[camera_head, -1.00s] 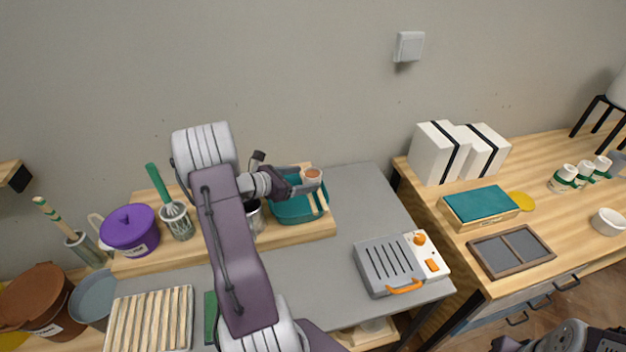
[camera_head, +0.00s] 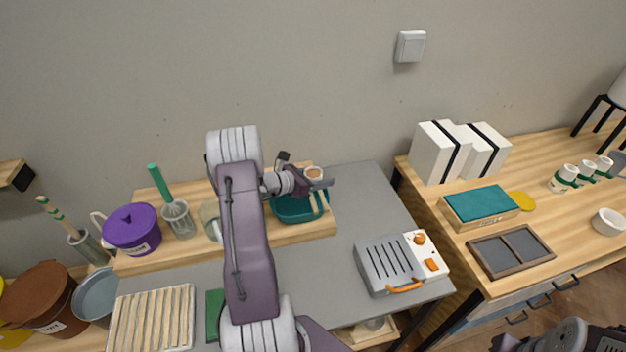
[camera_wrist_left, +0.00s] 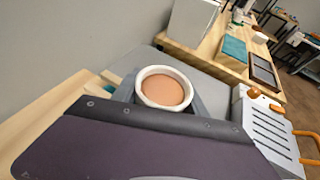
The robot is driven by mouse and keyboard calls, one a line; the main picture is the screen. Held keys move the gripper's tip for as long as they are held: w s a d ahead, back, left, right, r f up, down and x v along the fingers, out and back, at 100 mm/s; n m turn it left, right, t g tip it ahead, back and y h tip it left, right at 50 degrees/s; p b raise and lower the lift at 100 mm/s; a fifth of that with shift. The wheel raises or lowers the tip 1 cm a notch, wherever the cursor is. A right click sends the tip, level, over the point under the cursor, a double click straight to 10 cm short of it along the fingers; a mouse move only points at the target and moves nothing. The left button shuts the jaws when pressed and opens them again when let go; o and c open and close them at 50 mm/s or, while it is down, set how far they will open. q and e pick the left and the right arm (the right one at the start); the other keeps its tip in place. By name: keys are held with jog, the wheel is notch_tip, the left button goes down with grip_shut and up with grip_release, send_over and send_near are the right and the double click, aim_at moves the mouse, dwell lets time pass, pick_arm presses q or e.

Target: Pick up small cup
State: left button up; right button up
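The small cup (camera_head: 314,172) is white with a reddish-brown inside, above the far edge of the teal basin in the head view. It stands upright in the left wrist view (camera_wrist_left: 165,89). My left gripper (camera_head: 322,181) reaches it from the left, with grey fingers on both sides of the cup just below its rim. The fingers look very close to the cup; whether they press on it is not clear. The cup's lower part is hidden by the gripper. Only part of my right arm shows at the bottom right; its gripper is out of view.
The teal basin (camera_head: 292,210) lies under the gripper on a wooden board (camera_head: 190,249). A grey device (camera_head: 385,265) stands front right. Grey tabletop (camera_head: 372,200) right of the basin is clear.

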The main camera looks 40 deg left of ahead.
pick_arm(q)
jog(key=shift+c, duration=0.7)
jog(key=shift+r, duration=0.15)
jog(key=shift+r, duration=1.95)
jog(key=w+d+r+b, duration=0.1)
jog(key=w+d+r, duration=0.3)
jog(key=d, duration=0.6)
jog(key=shift+w+d+r+b, duration=0.2)
jog(key=shift+d+r+b, duration=0.15)
jog(key=shift+r, duration=1.05)
jog(key=shift+d, duration=0.1)
jog(key=shift+r, duration=0.1)
